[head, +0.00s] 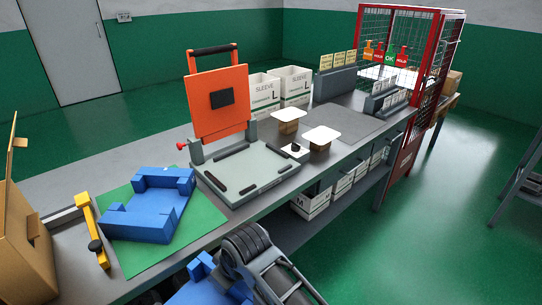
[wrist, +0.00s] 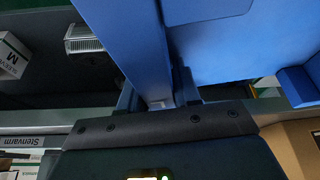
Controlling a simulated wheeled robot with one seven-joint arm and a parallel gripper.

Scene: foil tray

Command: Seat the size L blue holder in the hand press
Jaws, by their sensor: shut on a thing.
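The hand press stands open on the bench, with its orange lid (head: 218,100) raised and its grey bed (head: 245,178) empty. One blue holder (head: 150,222) lies on a green mat left of the press. A second blue holder (head: 208,288) is at the bottom edge of the head view, beside my arm and in front of the bench. In the wrist view my gripper (wrist: 158,102) is shut on a wall of this blue holder (wrist: 215,50), which fills much of the picture. No size mark shows on either holder. The fingertips are hidden in the head view.
A yellow clamp-like tool (head: 91,230) and a cardboard box (head: 22,225) are left of the green mat (head: 205,222). White sleeve boxes marked L (head: 263,92) stand behind the press. White-topped blocks (head: 321,137) sit to its right. M boxes (head: 308,203) are on the shelf below.

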